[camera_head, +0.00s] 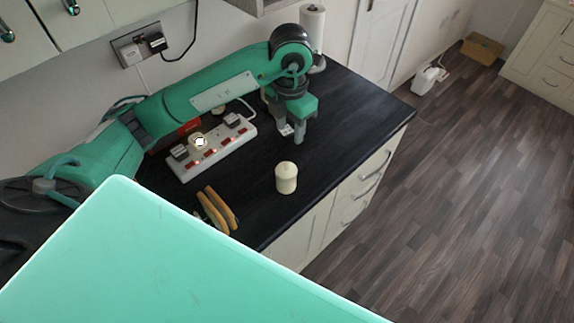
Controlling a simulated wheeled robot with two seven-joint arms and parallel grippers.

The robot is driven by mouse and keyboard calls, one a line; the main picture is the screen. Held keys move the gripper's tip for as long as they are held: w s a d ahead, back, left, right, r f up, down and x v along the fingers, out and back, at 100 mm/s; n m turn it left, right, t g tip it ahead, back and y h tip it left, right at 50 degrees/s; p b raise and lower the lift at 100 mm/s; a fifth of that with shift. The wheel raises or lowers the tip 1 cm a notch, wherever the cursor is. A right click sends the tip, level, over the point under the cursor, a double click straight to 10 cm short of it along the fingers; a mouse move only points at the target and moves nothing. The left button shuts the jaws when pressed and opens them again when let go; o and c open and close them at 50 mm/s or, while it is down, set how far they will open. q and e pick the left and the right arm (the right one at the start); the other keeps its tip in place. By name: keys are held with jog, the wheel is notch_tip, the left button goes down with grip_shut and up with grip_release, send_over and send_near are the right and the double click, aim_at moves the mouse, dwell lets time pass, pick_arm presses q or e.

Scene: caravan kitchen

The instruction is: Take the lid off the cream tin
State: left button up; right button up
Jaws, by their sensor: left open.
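The cream tin (286,184) stands upright on the dark worktop near its front edge. A cream lid (286,168) appears to sit on top of it, with a faint seam below. My left gripper (292,134) points down over the worktop, behind the tin in the picture. Its fingers are apart with nothing visible between them, and it does not touch the tin. My right gripper is not in view.
A white power strip (212,150) with plugs lies left of the tin. Tan-handled items (220,208) lie at the front left. A paper towel roll (312,27) stands at the back. The worktop (350,110) right of my gripper is clear. A teal panel fills the foreground.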

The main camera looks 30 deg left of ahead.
pick_arm(q)
jog(key=p, duration=0.3)
send_over(286, 164)
jog(key=f, duration=0.9)
jog(key=shift+w+d, duration=0.3)
jog(key=shift+w, duration=0.05)
jog(key=shift+s+f+p, duration=0.2)
jog(key=shift+f+p, duration=0.15)
jog(key=shift+f, duration=0.1)
jog(key=f+p, duration=0.1)
jog(key=f, duration=0.1)
jog(key=f+p, duration=0.1)
jog(key=f, duration=0.1)
jog(key=shift+s+a+p, duration=0.15)
jog(key=shift+a+p, duration=0.1)
jog(key=shift+p, duration=0.05)
jog(key=shift+f, duration=0.2)
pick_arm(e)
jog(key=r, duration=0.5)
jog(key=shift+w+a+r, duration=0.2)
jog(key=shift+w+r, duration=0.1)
pick_arm(q)
jog(key=c, duration=0.9)
grip_shut()
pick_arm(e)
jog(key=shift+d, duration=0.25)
